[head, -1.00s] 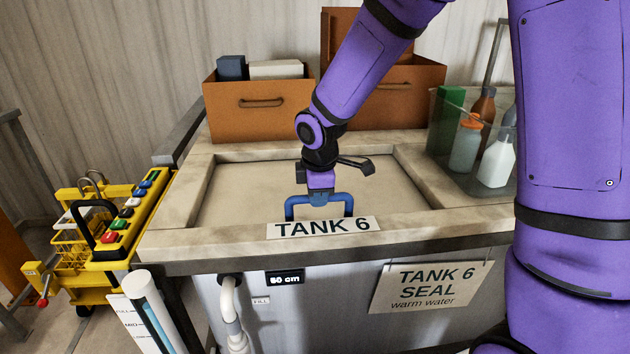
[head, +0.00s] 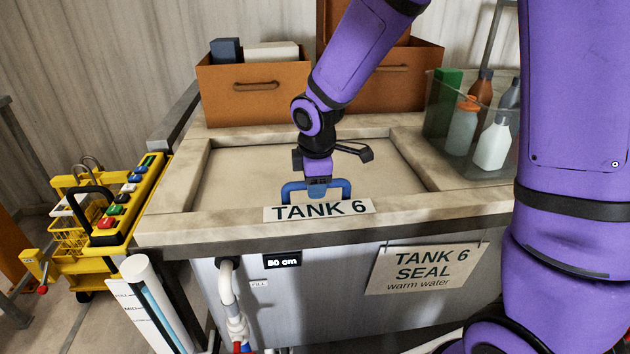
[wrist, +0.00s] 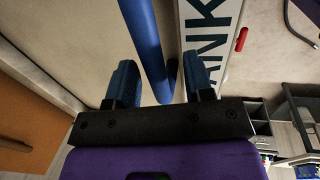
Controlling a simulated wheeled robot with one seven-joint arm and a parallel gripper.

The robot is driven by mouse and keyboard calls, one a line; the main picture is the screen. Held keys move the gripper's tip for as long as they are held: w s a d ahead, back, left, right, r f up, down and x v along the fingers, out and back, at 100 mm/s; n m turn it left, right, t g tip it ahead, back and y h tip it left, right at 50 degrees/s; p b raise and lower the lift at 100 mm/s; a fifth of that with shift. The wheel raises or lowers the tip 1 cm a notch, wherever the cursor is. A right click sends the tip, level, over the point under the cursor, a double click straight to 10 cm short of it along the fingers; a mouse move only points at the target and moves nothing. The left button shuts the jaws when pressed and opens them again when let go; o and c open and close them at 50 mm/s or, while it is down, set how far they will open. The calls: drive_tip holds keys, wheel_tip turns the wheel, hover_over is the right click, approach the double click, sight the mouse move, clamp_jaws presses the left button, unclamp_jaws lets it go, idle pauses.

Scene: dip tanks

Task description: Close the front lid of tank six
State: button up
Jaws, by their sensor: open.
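Tank six (head: 225,290) is a grey tank with a stone-like rim and a "TANK 6" plate (head: 318,210) on its front edge. A flat beige lid panel (head: 245,175) lies inside the rim and looks level. A blue U-shaped handle (head: 346,188) stands near its front edge, just behind the plate. My gripper (head: 318,190) points down at the handle's middle. In the wrist view the blue handle bar (wrist: 144,35) runs between the two parted fingers of my gripper (wrist: 161,80), with a gap on either side. The lid's edges are partly hidden by my arm.
Orange-brown boxes (head: 230,105) stand on the back of the rim. A clear bin (head: 440,130) with bottles is at the right. A yellow button cart (head: 125,215) stands at the left, beside a white level tube (head: 140,275). A "TANK 6 SEAL" sign (head: 425,268) hangs in front.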

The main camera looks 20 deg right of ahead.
wheel_tip(320, 180, up, 10)
drive_tip(key=s, duration=0.2)
drive_tip(key=shift+a+r, duration=0.25)
idle(0.4)
drive_tip(key=s+d+r+m+t, duration=0.1)
drive_tip(key=s+d+r+m, duration=0.2)
drive_tip(key=s, duration=0.4)
drive_tip(key=s+d+r+m+t, duration=0.1)
drive_tip(key=s+d+r+m, duration=0.2)
drive_tip(key=s+m, duration=0.4)
drive_tip(key=s+d+r+m+t, duration=0.1)
drive_tip(key=s+d+r+m, duration=0.3)
drive_tip(key=s, duration=0.4)
drive_tip(key=shift+d+m, duration=0.8)
drive_tip(key=shift+m, duration=0.1)
